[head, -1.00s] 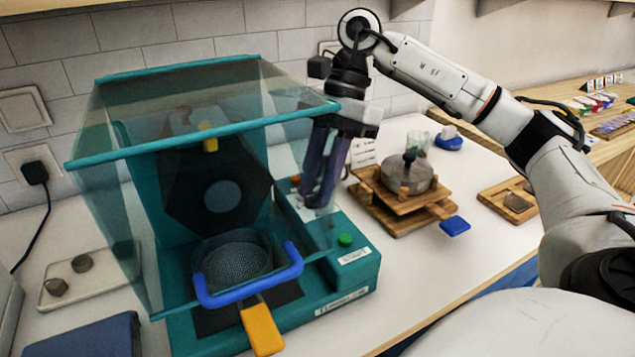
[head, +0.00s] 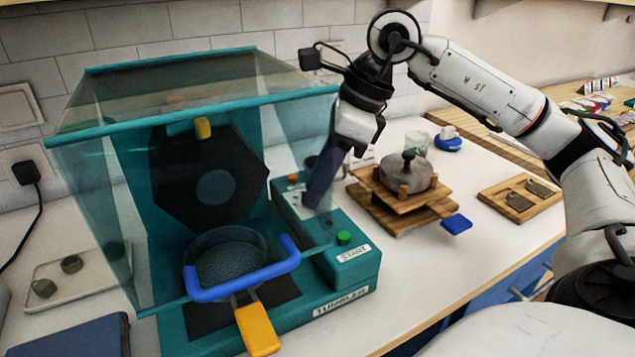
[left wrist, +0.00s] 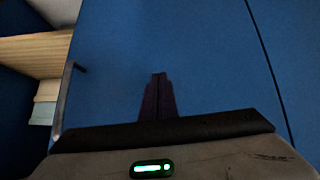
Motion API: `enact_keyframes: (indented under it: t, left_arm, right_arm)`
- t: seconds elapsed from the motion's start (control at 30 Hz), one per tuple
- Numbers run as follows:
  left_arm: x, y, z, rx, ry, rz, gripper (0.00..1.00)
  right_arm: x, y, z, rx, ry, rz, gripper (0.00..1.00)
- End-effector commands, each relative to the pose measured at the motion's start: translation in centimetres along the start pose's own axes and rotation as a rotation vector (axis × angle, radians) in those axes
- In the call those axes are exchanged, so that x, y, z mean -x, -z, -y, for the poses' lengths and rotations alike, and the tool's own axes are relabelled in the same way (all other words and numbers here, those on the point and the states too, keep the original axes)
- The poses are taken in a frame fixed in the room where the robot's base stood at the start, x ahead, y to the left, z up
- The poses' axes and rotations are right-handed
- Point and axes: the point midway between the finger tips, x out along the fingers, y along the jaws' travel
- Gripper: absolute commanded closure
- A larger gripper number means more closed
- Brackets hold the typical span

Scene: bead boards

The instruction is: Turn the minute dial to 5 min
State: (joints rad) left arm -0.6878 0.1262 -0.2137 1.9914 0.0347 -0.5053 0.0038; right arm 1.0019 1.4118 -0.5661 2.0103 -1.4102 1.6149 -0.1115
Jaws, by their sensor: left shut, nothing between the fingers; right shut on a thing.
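The teal tumbler (head: 352,270) has a control panel on its right side with a white dial plate (head: 298,205). My right gripper (head: 312,203) points down at this plate, with its fingers shut on the minute dial. The fingers hide the dial, so its setting cannot be read. The wrist is tilted, and the fingers overlap each other in the head view. My left gripper shows only in the left wrist view (left wrist: 158,78), shut and empty in front of a blue cabinet front.
A clear hood rises left of the right gripper. A wooden stand with a grey round stone (head: 408,175) is close on the right. A blue handle (head: 240,290) and yellow tab (head: 257,330) stick out in front.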

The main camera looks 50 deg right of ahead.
Motion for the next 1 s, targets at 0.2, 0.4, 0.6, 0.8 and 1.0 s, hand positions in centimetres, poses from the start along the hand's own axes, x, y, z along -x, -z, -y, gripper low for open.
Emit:
enact_keyframes:
  t: [0.2,0.4,0.6,0.8,1.0]
  left_arm:
    - [0.19,0.33,-0.07,0.001,-0.001,-0.004,1.0]
    - [0.34,0.59,-0.07,0.002,-0.001,-0.008,1.0]
    - [0.34,0.48,-0.02,0.004,0.0,-0.006,1.0]
    - [0.36,0.48,0.04,0.004,0.001,-0.005,1.0]
    - [0.36,0.46,0.09,0.004,0.002,-0.005,1.0]
  right_arm:
    - [0.08,-0.04,-0.25,-0.169,0.072,-0.001,1.0]
    - [0.05,-0.09,-0.4,-0.29,0.12,-0.001,1.0]
    - [0.03,-0.15,-0.45,-0.368,0.152,0.0,1.0]
    - [0.01,-0.12,-0.49,-0.402,0.166,-0.001,1.0]
    - [-0.01,-0.11,-0.48,-0.411,0.169,-0.001,1.0]
